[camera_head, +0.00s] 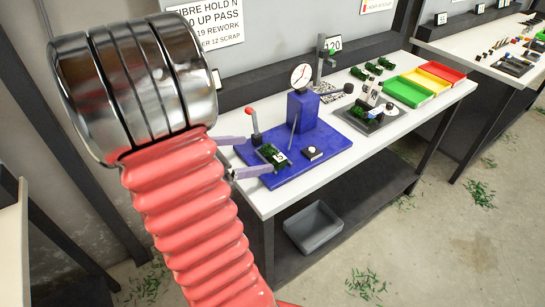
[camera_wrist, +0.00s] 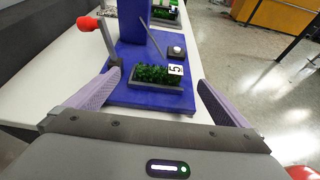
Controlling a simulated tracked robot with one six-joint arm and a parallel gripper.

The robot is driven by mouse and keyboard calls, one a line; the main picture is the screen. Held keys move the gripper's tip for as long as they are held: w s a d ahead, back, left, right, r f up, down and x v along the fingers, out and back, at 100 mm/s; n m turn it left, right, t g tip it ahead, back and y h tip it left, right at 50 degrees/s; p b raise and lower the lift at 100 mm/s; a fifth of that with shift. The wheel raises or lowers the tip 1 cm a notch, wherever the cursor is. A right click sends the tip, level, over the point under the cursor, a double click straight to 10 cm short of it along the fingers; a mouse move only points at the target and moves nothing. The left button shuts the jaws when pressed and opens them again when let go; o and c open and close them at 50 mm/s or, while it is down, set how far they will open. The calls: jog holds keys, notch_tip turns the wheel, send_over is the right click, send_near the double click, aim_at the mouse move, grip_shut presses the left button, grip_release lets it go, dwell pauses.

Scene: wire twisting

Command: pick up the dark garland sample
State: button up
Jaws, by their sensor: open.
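A dark green garland sample (camera_head: 267,153) with a white tag lies on the blue base plate (camera_head: 300,172) near its left end. My gripper (camera_head: 259,154) is open, with one finger on each side of the sample. In the wrist view my gripper's fingers (camera_wrist: 160,78) stand apart, left and right of the garland, with gaps to it. Whether the fingertips are level with the garland is hard to tell.
A red-knobbed lever (camera_wrist: 88,25) stands close to the left finger. A blue post with a dial gauge (camera_head: 301,76) rises behind. A small button box (camera_head: 312,152) sits beside the sample. Further right are more green garlands (camera_head: 373,66) and green, yellow and red trays (camera_head: 404,91).

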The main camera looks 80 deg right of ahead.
aim_at(273, 151)
jog(key=shift+x, duration=0.95)
jog(key=shift+s, duration=0.1)
jog(key=shift+x, duration=2.55)
jog(key=c, duration=1.4)
jog(key=shift+r, duration=0.1)
notch_tip(273, 151, up, 10)
